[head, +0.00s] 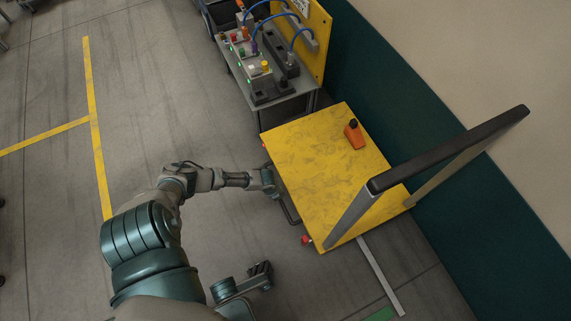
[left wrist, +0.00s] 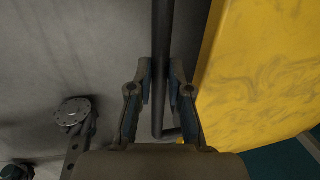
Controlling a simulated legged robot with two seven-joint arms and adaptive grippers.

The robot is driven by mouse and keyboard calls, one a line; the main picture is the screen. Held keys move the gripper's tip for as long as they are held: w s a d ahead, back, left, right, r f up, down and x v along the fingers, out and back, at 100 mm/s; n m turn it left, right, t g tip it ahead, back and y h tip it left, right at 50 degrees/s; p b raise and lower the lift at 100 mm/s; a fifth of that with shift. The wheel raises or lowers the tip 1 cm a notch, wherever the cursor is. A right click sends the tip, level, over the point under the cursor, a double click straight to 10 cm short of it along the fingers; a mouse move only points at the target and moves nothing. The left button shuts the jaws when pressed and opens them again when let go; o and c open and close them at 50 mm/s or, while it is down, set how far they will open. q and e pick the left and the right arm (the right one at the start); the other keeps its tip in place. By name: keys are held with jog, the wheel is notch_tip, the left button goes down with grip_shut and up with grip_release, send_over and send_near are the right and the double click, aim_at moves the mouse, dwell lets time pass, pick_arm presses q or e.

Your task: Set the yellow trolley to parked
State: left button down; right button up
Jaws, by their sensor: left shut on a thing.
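The yellow trolley (head: 310,160) stands right of centre in the head view, and its yellow side fills the right of the left wrist view (left wrist: 265,70). An orange block with a black top (head: 354,136) sits on its deck. A black push handle (head: 450,148) rises on posts at its lower right end. A dark bar (head: 290,208) runs along its left side. My left gripper (head: 272,182) is shut on this bar, which passes between its fingers in the left wrist view (left wrist: 160,60). My right gripper (head: 262,272) seems to hang low and empty; its finger gap is unclear.
A grey bench (head: 295,85) with coloured connectors, buttons and blue cables stands beyond the trolley, beside a yellow panel (head: 315,35). A dark green strip and pale wall lie right. A grey bar (head: 382,278) lies below the trolley. Floor with yellow lines (head: 95,120) is clear at left.

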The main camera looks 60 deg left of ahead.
pick_arm(q)
jog(key=shift+a+f, duration=0.1)
jog(key=shift+a, duration=0.55)
jog(key=c, duration=1.1)
grip_release()
notch_tip(320, 180, up, 12)
jog(key=s, duration=0.2)
jog(key=shift+f, duration=0.2)
jog(key=shift+s+a, duration=0.1)
